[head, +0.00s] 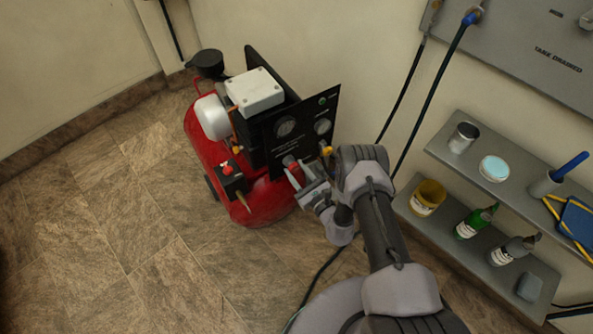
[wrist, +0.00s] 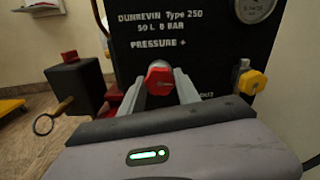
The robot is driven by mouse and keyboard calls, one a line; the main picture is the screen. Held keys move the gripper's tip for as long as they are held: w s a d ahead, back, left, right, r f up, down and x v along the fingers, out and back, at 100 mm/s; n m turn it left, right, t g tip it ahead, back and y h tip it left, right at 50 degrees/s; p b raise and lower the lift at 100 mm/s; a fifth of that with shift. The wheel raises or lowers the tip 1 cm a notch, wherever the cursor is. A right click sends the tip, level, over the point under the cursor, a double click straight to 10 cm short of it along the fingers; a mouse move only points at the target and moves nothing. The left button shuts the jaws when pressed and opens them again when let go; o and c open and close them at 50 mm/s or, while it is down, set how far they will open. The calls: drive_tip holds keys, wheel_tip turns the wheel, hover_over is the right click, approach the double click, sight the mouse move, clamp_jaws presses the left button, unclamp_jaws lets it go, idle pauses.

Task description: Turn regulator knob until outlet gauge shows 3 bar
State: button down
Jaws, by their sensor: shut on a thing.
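The regulator knob (wrist: 159,80) is red and sits on the black panel (wrist: 190,50) under the words "PRESSURE +" in the wrist view. My gripper (wrist: 160,92) has one finger on each side of the knob and is shut on it. In the head view my gripper (head: 295,172) reaches the lower part of the panel (head: 305,112), and the knob is hard to make out there. Two round gauges show on the panel, a left one (head: 285,127) and a right one (head: 322,126). One gauge (wrist: 253,6) is cut off at the wrist view's top edge. No needle reading is legible.
A yellow knob (wrist: 252,82) is right of my gripper. A black box with a ring pull (wrist: 75,85) is at left. The red compressor tank (head: 255,200) stands on the tiled floor. Shelves (head: 470,170) with cans and bottles are at right. Floor at left is clear.

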drive_tip(key=shift+m, duration=1.1)
drive_tip(key=c, duration=0.9)
unclamp_jaws()
drive_tip(key=p+v, duration=0.7)
drive_tip(key=v, duration=1)
drive_tip(key=shift+s+d, duration=0.2)
